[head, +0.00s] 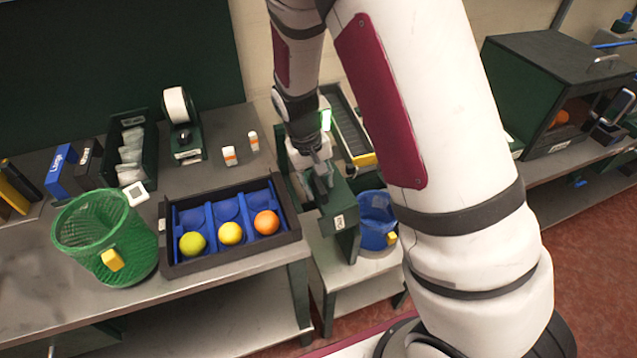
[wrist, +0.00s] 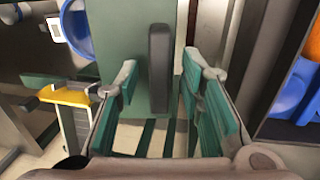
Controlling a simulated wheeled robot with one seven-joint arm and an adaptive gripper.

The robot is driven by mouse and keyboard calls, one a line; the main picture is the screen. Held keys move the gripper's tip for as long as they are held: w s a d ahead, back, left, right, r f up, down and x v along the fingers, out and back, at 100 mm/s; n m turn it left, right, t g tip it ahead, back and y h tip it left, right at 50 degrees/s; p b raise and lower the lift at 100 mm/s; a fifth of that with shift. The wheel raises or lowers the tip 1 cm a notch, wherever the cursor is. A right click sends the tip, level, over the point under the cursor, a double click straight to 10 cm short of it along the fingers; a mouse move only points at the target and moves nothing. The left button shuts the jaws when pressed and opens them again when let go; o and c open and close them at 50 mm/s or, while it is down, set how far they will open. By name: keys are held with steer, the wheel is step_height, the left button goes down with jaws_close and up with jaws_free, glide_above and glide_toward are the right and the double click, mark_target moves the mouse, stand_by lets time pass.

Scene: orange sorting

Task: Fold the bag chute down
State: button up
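The dark green bag chute (head: 342,200) stands between the sorting tray and the blue bin in the head view, its upper part partly behind my gripper (head: 320,182). In the wrist view, a flat green panel of the chute (wrist: 118,35) fills the upper middle, with an upright black handle (wrist: 158,70) on it. My gripper (wrist: 158,62) is open, with one teal-padded finger on each side of the handle. A gap shows between the handle and each finger. I cannot tell how far the fingertips are from the panel.
The black tray (head: 284,240) with blue compartments holds several fruits left of the chute. A green mesh basket (head: 85,228) stands further left. A blue bin (head: 376,228) sits on a lower shelf to the right. A dark green cabinet (head: 535,75) stands at the far right.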

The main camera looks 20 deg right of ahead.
steer(key=shift+d+f, duration=0.1)
steer(key=shift+f, duration=0.35)
jaws_close()
